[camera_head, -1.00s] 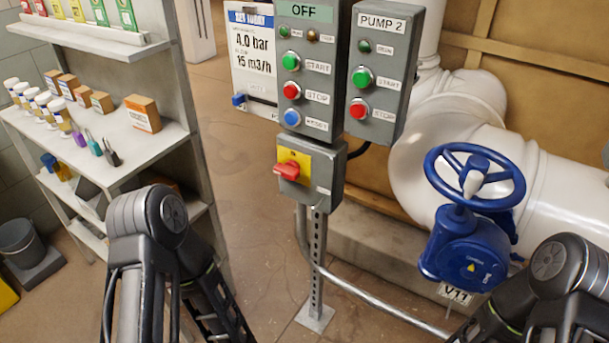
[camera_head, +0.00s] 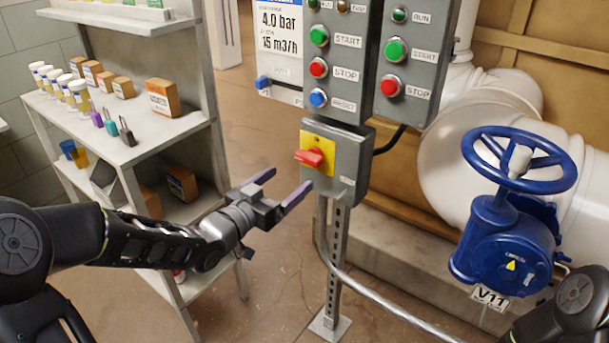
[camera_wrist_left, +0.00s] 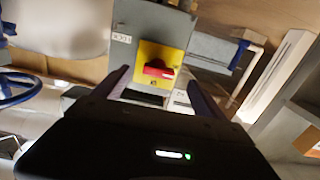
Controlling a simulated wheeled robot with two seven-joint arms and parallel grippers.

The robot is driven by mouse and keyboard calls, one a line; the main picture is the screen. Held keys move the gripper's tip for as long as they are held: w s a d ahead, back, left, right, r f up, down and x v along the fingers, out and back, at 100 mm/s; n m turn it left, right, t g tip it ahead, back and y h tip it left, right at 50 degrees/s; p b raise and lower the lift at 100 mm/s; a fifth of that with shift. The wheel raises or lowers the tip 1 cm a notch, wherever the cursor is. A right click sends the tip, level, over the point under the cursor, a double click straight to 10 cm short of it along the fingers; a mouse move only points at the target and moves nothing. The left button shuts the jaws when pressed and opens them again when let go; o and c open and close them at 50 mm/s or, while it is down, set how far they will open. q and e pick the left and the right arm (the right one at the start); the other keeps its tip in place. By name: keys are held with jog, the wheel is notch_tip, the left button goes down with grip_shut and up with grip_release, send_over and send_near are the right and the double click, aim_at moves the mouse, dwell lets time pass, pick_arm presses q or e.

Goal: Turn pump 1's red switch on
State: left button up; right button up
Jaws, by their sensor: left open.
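The red switch (camera_head: 309,158) is a rotary handle on a yellow plate (camera_head: 318,144), on the front of a small grey box (camera_head: 351,165) below the button panel. My left gripper (camera_head: 282,188) is open and empty, a little left of and below the switch, not touching it. In the left wrist view the red handle (camera_wrist_left: 157,70) lies crosswise on its yellow plate, ahead and between the two fingers (camera_wrist_left: 158,90). The handle's label is too small to read. My right gripper is out of view; only part of my right arm shows at the lower right.
Above the switch are the control panel (camera_head: 341,85) and pump 2's panel (camera_head: 412,55) with green and red buttons. A blue valve wheel (camera_head: 517,158) stands right. A shelf (camera_head: 150,145) with bottles and boxes stands left. A metal post (camera_head: 333,265) holds the box.

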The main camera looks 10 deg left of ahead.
aim_at(305, 161)
pick_arm(q)
jog(key=shift+r, duration=0.6)
jog(key=x, duration=0.7)
jog(key=shift+w+d, duration=0.15)
jog(key=shift+w, duration=0.25)
jog(key=shift+c, duration=0.5)
jog(key=c, duration=1.3)
jog(key=shift+o, duration=0.2)
